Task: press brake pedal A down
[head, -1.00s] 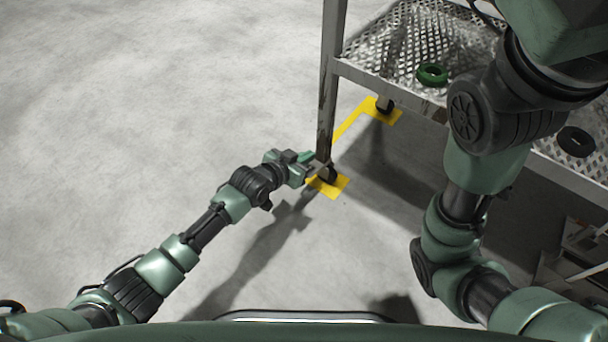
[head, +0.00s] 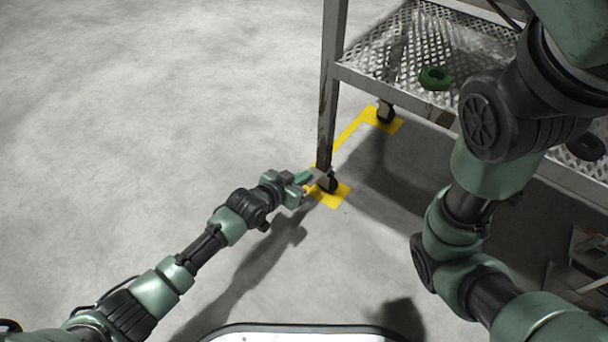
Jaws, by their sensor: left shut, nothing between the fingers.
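The cart's near leg ends in a dark caster (head: 329,184) on a yellow floor marking. A small grey tab (head: 319,173), which looks like brake pedal A, sticks out on the caster's left side. No letter is readable on it. My left gripper (head: 304,181) is shut and empty, just left of the tab. Its fingertips are very close to the tab; I cannot tell whether they touch it. My right arm crosses the right side of the head view, and its gripper is out of view.
The metal cart's perforated shelf (head: 395,62) holds a green ring (head: 435,78) and a dark ring (head: 586,147). A second caster (head: 385,114) stands farther back on yellow marking (head: 349,133). The grey floor (head: 150,110) to the left is clear.

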